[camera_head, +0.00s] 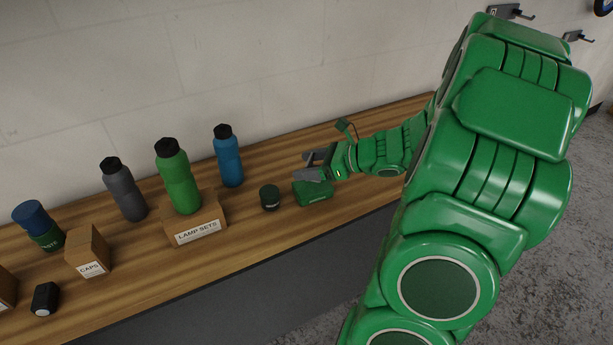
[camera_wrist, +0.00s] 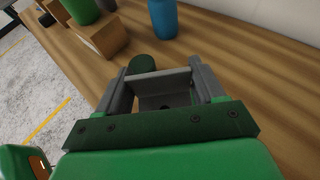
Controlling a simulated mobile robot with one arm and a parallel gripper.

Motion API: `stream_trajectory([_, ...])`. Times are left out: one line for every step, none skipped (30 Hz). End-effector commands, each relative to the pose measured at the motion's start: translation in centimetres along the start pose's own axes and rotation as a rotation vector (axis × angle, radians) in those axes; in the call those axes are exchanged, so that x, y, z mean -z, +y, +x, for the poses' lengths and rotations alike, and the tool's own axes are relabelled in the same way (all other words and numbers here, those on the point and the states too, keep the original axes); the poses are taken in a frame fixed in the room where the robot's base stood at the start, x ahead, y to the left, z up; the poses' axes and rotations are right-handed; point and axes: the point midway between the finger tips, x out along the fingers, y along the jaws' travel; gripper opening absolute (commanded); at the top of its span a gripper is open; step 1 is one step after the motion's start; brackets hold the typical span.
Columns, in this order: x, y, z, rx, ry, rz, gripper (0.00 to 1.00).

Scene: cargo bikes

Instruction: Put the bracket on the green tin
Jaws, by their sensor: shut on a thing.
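My gripper (camera_head: 312,165) is over the right part of the wooden bench, its grey fingers pointing left. In the wrist view my gripper (camera_wrist: 162,80) is shut on a grey angled bracket (camera_wrist: 165,84), held between its two fingers. In the head view the bracket cannot be told apart from the fingers. A small dark green round tin (camera_head: 269,197) stands upright on the bench, left of the fingers and apart from them. In the wrist view a dark green round top (camera_wrist: 141,64) shows just beyond the bracket, partly hidden by it. A green box-shaped case (camera_head: 313,192) sits below the gripper.
A CAPS box (camera_head: 88,252) and a black item (camera_head: 45,298) are further left. The wall runs behind the bench.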

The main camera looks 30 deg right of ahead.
Motion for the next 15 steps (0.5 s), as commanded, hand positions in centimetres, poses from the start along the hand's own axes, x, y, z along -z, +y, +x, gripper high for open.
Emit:
stream_trajectory([0.4,-0.4,0.4,-0.001,0.0,0.002,0.32])
stream_trajectory([0.6,-0.6,0.6,-0.001,0.0,0.002,0.32])
stream_trajectory([0.9,-0.8,0.9,-0.001,0.0,0.0,0.32])
stream_trajectory([1.1,-1.0,1.1,-0.002,0.0,0.0,0.32])
stream_trajectory([1.3,-1.2,1.3,-0.002,0.0,0.0,0.32])
stream_trajectory([1.5,-1.4,1.5,-0.001,0.0,0.002,0.32])
stream_trajectory([1.7,-1.6,1.6,-0.001,-0.001,0.002,0.32])
stream_trajectory([1.9,-1.7,1.8,-0.001,-0.001,0.003,0.32])
stream_trajectory([2.0,-1.9,1.9,-0.001,-0.001,0.003,0.32])
stream_trajectory([2.1,-1.9,2.0,-0.001,-0.001,0.002,0.32])
stream_trajectory([2.2,-2.0,2.1,-0.001,-0.001,0.002,0.32])
stream_trajectory([2.3,-2.1,2.1,0.0,-0.001,0.001,0.32])
stream_trajectory([2.3,-2.1,2.2,0.0,-0.001,0.001,0.32])
stream_trajectory([2.3,-2.2,2.2,0.0,-0.001,0.001,0.32])
stream_trajectory([2.4,-2.2,2.2,0.0,-0.001,0.001,0.32])
